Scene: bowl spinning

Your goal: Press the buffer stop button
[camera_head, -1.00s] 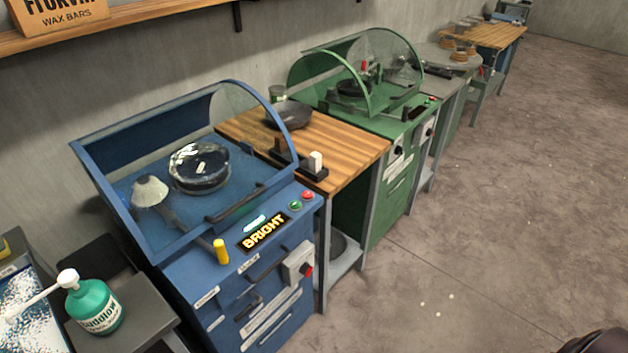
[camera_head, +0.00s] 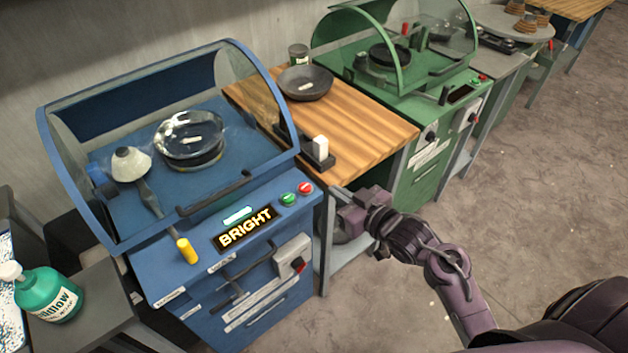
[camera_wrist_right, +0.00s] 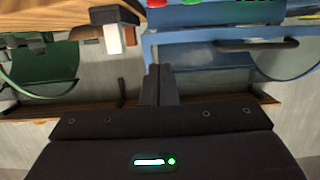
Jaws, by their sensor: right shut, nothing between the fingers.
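The blue buffer machine (camera_head: 165,285) stands at left with a lit BRIGHT display (camera_head: 243,229). On its sloped front panel are a red button (camera_head: 305,188) and a green button (camera_head: 288,199) side by side. In the right wrist view the red button (camera_wrist_right: 157,3) and green button (camera_wrist_right: 190,2) are cut off by the top edge. My right gripper (camera_head: 338,195) is just right of the machine's front corner, apart from the red button. Its fingers are together and empty, and they also show in the right wrist view (camera_wrist_right: 160,72). My left gripper is out of view.
A clear curved hood (camera_head: 250,90) arches over the machine, with a glass bowl (camera_head: 190,138) under it. A yellow-handled lever (camera_head: 187,251) and a switch box (camera_head: 292,257) jut from its front. A wooden bench (camera_head: 350,115) and green machine (camera_head: 430,145) stand to the right.

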